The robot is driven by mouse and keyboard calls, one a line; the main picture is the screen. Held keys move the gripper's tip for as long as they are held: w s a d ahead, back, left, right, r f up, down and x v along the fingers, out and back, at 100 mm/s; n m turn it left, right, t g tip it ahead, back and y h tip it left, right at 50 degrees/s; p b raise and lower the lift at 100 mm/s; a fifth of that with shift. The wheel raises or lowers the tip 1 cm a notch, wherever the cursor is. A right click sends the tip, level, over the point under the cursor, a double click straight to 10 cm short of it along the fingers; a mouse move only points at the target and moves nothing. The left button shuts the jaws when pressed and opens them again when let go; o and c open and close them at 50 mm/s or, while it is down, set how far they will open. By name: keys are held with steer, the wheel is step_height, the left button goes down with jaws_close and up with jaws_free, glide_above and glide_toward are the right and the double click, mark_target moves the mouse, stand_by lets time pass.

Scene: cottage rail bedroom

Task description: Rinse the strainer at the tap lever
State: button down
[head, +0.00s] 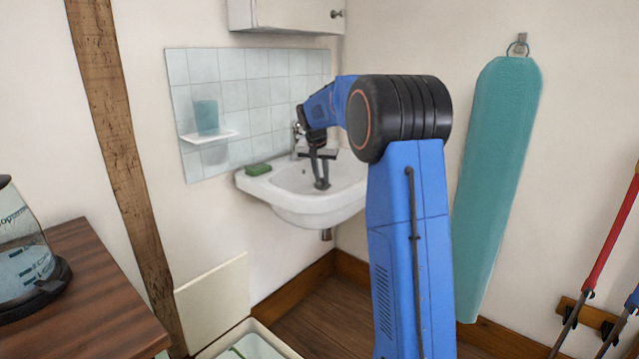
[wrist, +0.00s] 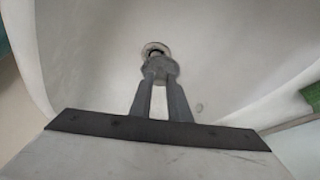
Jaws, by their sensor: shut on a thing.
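My gripper (head: 322,184) reaches down into the white sink (head: 300,212) with its fingers pointing at the bottom of the bowl. In the wrist view, the fingers (wrist: 161,82) are shut on a small grey metal piece, which looks like the strainer (wrist: 160,66). It is at or just above the round drain hole (wrist: 155,49); I cannot tell whether they touch. In the head view the strainer is too small to make out. The tap (head: 297,130) stands at the back of the sink, partly hidden behind my arm, and its lever is not clearly seen. No water shows.
A green sponge (head: 258,169) lies on the sink's left rim. A teal cup (head: 206,116) stands on a small shelf (head: 210,136) against the tiles. A white cabinet (head: 285,15) hangs above. A teal ironing board (head: 500,170) hangs at right.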

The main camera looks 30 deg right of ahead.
mark_target(321, 180)
steer(key=shift+s+a, duration=0.65)
steer(key=shift+s, duration=0.35)
steer(key=shift+s+a, duration=0.6)
steer(key=shift+s, duration=0.35)
steer(key=shift+r, duration=0.1)
stand_by(0.4)
steer(key=s+a+r, duration=0.2)
steer(key=s+r, duration=0.1)
steer(key=s, duration=0.1)
steer(key=shift+a+r, duration=0.35)
steer(key=shift+r, duration=0.05)
stand_by(0.4)
steer(key=shift+s, duration=0.1)
stand_by(0.5)
